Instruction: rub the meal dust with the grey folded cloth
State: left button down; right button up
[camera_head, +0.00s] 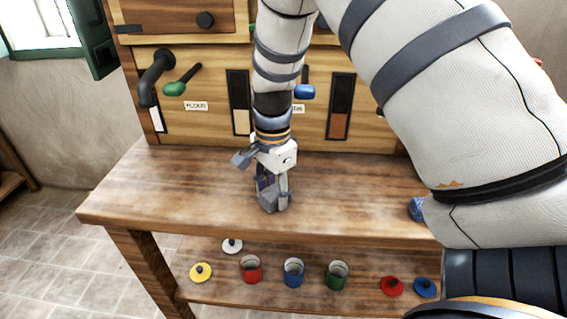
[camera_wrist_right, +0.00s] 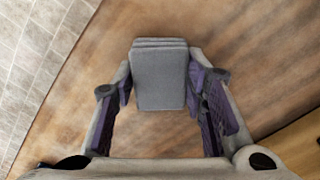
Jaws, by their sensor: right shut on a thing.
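My right gripper (camera_head: 271,190) points down over the wooden bench top (camera_head: 190,185), near its front edge. It is shut on the grey folded cloth (camera_wrist_right: 159,80), which shows between the two fingers in the right wrist view. The cloth looks like a flat, layered grey pad. It lies on or just above the wood; I cannot tell whether it touches. The bench top shows blurred paler patches, but I cannot clearly make out the meal dust. My left gripper is not in view.
A wooden cabinet with a green-handled crank (camera_head: 183,82) stands behind the bench. A blue object (camera_head: 416,208) is partly hidden by my arm at the right. Red (camera_head: 251,268), blue (camera_head: 293,271) and green (camera_head: 337,274) pots and several lids sit on the lower shelf. The bench's left side is clear.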

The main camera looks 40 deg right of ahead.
aim_at(237, 201)
jog(key=shift+w+a+f, duration=0.2)
jog(key=shift+w+a, duration=0.55)
jog(key=shift+w, duration=0.1)
jog(key=shift+w+a+f+b, duration=0.2)
jog(key=shift+w+a+b, duration=0.2)
jog(key=shift+w+a, duration=0.7)
jog(key=shift+w+a+b, duration=0.3)
jog(key=shift+w+a, duration=0.65)
jog(key=shift+w, duration=0.3)
jog(key=shift+w+a+r, duration=0.15)
jog(key=shift+w+a, duration=0.15)
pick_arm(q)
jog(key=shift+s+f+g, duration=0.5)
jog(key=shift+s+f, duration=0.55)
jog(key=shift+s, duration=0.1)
